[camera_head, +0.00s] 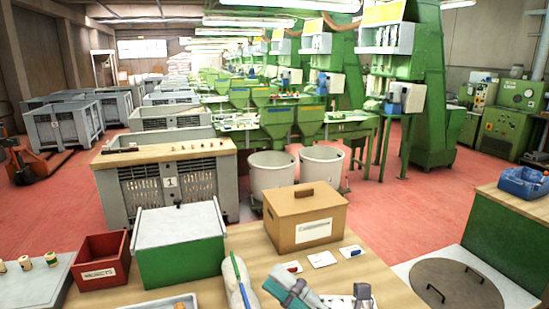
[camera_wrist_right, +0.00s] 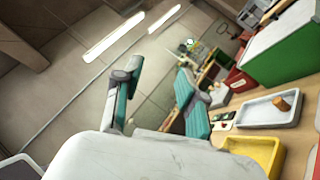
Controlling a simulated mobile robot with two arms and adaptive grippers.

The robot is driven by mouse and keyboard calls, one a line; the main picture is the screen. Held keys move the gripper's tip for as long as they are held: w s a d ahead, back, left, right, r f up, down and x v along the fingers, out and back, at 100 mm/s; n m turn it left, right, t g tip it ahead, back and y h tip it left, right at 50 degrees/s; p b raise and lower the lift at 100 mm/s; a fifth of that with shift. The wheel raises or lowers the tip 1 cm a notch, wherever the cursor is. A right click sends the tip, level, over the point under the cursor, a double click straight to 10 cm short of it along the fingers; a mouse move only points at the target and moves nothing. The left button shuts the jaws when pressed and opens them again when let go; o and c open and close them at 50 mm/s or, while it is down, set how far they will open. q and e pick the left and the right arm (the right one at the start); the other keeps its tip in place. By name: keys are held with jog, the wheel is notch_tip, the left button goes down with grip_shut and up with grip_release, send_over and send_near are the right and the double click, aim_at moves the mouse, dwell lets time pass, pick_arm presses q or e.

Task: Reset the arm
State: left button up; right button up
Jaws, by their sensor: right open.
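My right gripper (camera_head: 325,286) shows at the bottom edge of the head view, low over the front of the wooden bench. Its fingers with teal pads also show in the right wrist view (camera_wrist_right: 155,86); they stand apart with nothing between them. The gripper is tilted, and the wrist view looks past it across the room and ceiling. Most of the right arm is hidden. My left gripper is not identifiable in either view.
The bench (camera_head: 378,283) holds a cardboard box (camera_head: 305,232), a green box with a pale lid (camera_head: 180,262), a red REJECTS bin (camera_head: 101,272) and small cards (camera_head: 321,259). The wrist view shows a white tray (camera_wrist_right: 252,113) with a cork (camera_wrist_right: 283,103) and a yellow tray (camera_wrist_right: 262,148).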

jog(key=w+d+f+m+t+h, duration=0.2)
jog(key=d+f+m+t+h, duration=0.25)
jog(key=d+m+h, duration=0.4)
jog(key=w+d+f+m+t+h, duration=0.25)
jog(key=d+f+m+h, duration=0.3)
jog(key=m+h, duration=0.55)
jog(key=s+d+f+m+g+h, duration=0.1)
jog(key=s+d+f+m+g, duration=0.4)
jog(key=f+m, duration=0.35)
jog(key=s+f+m+g, duration=0.1)
jog(key=s+f+g, duration=0.5)
jog(key=s, duration=0.4)
jog(key=s+f+m+g, duration=0.2)
jog(key=s+f+g, duration=0.2)
jog(key=s+f, duration=0.4)
notch_tip(320, 180, down, 25)
jog(key=s+g, duration=0.1)
jog(key=s, duration=0.1)
jog(key=s+d+f, duration=0.1)
jog(key=s+f, duration=0.7)
jog(key=s+d+f+g, duration=0.1)
jog(key=s+d+f, duration=0.1)
jog(key=s+f, duration=0.7)
jog(key=shift+s+d+n+y, duration=0.2)
jog(key=shift+d+n+y, duration=0.05)
jog(key=shift+n+y, duration=0.1)
